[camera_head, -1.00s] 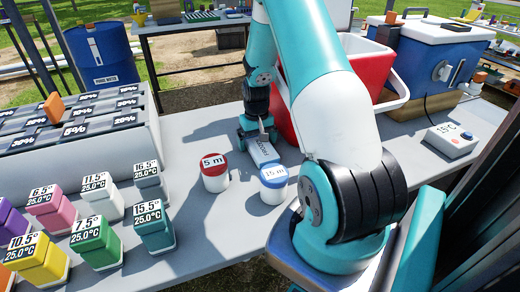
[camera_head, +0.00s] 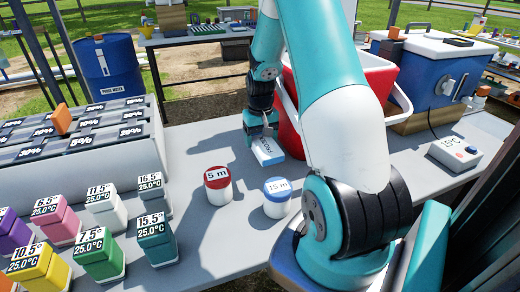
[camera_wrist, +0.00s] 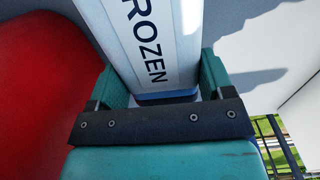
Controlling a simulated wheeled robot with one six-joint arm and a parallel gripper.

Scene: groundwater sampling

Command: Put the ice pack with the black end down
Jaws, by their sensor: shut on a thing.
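The ice pack (camera_head: 268,148) is a white block with the word FROZEN on its face and blue along its lower edge. My gripper (camera_head: 262,128) is shut on it, in front of the red cooler. The pack is tilted in the head view; I cannot tell whether it touches the table. In the wrist view the pack (camera_wrist: 155,40) stretches away from my gripper (camera_wrist: 158,92), between the teal fingers, with a dark blue band at its near end. I cannot make out a black end.
The red cooler (camera_head: 377,82) stands close behind and right of my gripper. A red-lidded jar (camera_head: 218,188) and a blue-lidded jar (camera_head: 277,198) stand in front. Coloured bottles (camera_head: 98,255) fill the table's left front. Bare grey table (camera_head: 205,150) lies left of the pack.

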